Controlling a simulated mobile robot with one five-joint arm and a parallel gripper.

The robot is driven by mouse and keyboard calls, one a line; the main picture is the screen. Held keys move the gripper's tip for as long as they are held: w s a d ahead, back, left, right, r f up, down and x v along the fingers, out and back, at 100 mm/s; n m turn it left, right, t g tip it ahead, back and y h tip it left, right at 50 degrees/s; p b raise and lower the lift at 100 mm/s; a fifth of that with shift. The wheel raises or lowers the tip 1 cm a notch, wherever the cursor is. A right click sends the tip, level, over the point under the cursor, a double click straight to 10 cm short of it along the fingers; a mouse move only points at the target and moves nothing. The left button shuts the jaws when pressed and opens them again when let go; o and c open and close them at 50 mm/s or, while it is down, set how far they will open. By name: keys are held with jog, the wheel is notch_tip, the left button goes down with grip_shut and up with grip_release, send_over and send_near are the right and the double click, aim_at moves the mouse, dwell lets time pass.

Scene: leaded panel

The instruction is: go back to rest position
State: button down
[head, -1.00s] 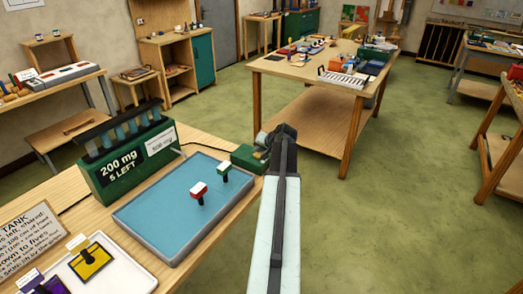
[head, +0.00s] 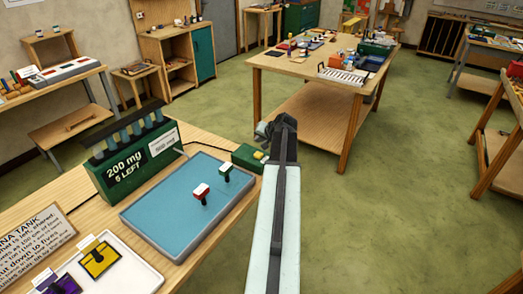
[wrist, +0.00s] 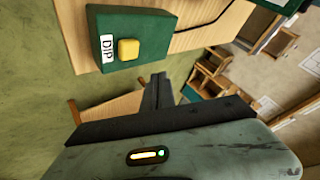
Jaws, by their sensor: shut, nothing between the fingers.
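My gripper (head: 277,128) is at the end of my raised arm, in the middle of the head view, beside the right end of the near bench. Its fingers are shut and empty; they also show in the wrist view (wrist: 158,90). A green box with a yellow button (head: 260,155) sits at the bench's right corner, just left of my gripper and partly hidden by the arm. In the wrist view the green box (wrist: 150,22) carries a label reading "DIP" and a yellow button (wrist: 129,49); the fingers are apart from it.
The near bench holds a blue tray (head: 150,217) with a red-topped and a green-topped piece, a green rack (head: 108,180) reading "200 mg 5 LEFT", and a white tray (head: 140,272). A wooden table (head: 275,63) stands beyond. Green floor (head: 420,230) is open to the right.

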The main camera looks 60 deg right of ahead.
dwell(0.3)
